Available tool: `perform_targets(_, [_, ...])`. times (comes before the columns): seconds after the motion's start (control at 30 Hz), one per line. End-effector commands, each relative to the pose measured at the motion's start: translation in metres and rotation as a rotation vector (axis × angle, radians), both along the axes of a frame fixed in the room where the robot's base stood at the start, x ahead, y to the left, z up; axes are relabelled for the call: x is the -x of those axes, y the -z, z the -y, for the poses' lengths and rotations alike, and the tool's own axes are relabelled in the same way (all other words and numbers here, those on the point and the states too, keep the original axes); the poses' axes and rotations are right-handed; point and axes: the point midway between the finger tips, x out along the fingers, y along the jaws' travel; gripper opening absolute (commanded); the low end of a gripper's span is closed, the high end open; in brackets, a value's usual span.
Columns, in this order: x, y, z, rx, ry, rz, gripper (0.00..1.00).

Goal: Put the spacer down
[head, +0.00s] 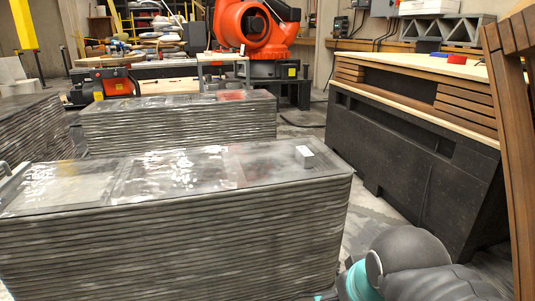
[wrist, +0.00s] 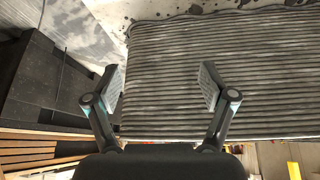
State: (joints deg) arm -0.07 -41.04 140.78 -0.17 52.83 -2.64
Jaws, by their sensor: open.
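A small grey block (head: 304,156), which looks like the spacer, sits on the glossy top of the near printed concrete block (head: 150,235), close to its right end. My gripper (wrist: 162,88) shows in the wrist view with its two fingers spread wide and nothing between them. Beyond the fingers is the ribbed, layered side of a printed concrete block (wrist: 225,60). The spacer does not show in the wrist view. The head view does not show my gripper; only part of my arm is at the bottom right.
A second printed block (head: 180,122) stands behind the near one. A dark bench (head: 410,150) with a wooden top is on the right, with a red item (head: 457,59) on it. An orange robot arm (head: 245,25) stands at the back. A floor gap separates bench and blocks.

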Motion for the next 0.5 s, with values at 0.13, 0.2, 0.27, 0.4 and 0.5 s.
perform_targets(0.13, [-0.034,-0.05,0.001,0.071,-0.123,-0.041,1.0])
perform_targets(0.2, [-0.056,-0.077,0.001,0.116,-0.214,-0.068,1.0])
perform_targets(0.27, [-0.077,-0.099,0.0,0.156,-0.298,-0.091,1.0])
perform_targets(0.4, [-0.124,-0.142,-0.001,0.24,-0.489,-0.148,1.0])
perform_targets(0.5, [-0.159,-0.168,-0.002,0.294,-0.625,-0.187,1.0])
